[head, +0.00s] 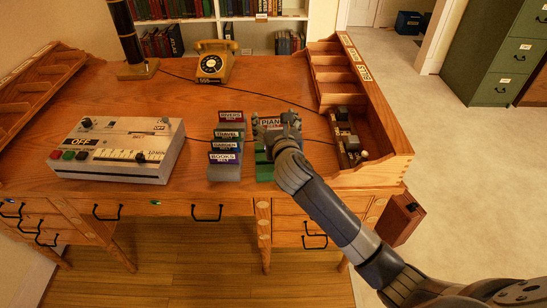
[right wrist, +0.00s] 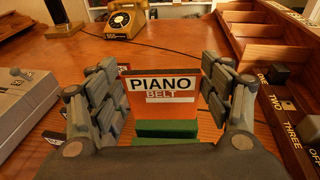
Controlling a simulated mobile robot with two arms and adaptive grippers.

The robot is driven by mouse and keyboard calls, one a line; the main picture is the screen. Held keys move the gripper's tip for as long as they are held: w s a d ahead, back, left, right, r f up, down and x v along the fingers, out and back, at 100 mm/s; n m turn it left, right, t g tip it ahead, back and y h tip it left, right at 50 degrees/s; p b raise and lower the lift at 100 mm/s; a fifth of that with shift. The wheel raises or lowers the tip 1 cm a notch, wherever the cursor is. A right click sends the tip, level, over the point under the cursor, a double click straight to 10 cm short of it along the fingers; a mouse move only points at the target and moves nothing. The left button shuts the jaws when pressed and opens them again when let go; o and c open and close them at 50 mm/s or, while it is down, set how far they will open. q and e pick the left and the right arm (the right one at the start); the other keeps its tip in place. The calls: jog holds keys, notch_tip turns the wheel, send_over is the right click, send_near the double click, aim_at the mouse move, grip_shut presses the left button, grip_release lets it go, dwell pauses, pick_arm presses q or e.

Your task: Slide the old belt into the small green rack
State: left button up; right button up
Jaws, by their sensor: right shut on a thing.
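The old belt is an orange card with a white label reading PIANO BELT; it shows in the head view (head: 271,122) and upright in the right wrist view (right wrist: 164,110). I cannot tell whether the card's bottom is inside a slot. My left gripper is not in view.
A grey rack (head: 224,176) with several labelled cards stands close left of the green rack. A grey control box (head: 118,150) is further left. A yellow telephone (head: 214,64) is behind. A wooden shelf unit (head: 385,140) with dark blocks bounds the right side.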

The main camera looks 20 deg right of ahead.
jog(key=shift+w+r, duration=0.2)
jog(key=shift+w, duration=0.3)
notch_tip(320, 180, down, 6)
jog(key=shift+w+f+b, duration=0.1)
jog(key=shift+f+b, duration=0.15)
jog(key=shift+b, duration=0.35)
jog(key=f, duration=0.1)
jog(key=f+b, duration=0.1)
jog(key=f, duration=0.1)
jog(key=shift+s+f, duration=0.15)
jog(key=shift+s, duration=0.2)
jog(key=shift+c, duration=0.8)
jog(key=shift+f, duration=0.15)
jog(key=c, duration=0.3)
jog(key=o, duration=1.1)
jog(key=shift+w+f, duration=0.1)
jog(key=o, duration=0.3)
jog(key=shift+w+d+f, duration=0.1)
jog(key=shift+w, duration=0.2)
jog(key=shift+s+r, duration=0.2)
jog(key=shift+r, duration=0.15)
